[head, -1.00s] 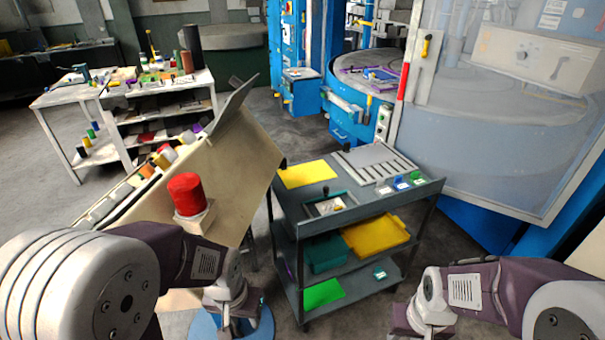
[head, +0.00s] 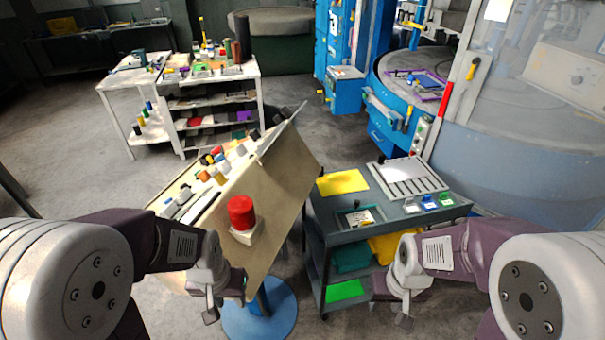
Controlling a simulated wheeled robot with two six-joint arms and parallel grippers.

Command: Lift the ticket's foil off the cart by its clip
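The grey cart (head: 400,233) stands right of centre in the head view. On its top lie a yellow sheet (head: 342,183), a slotted light-grey rack (head: 408,178), and a small dark-framed tray (head: 358,218) holding what looks like a printed card. I cannot tell which foil matches the ticket. My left gripper (head: 224,298) hangs in front of the slanted desk. My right gripper (head: 404,308) hangs before the cart, apart from its top. Their finger gaps are unclear.
A slanted beige desk (head: 275,190) with a red cylinder (head: 241,212) and several small items stands left of the cart. A blue press (head: 350,85) stands behind, with a large clear guard (head: 540,120) at right. A white shelf bench (head: 262,95) is back left.

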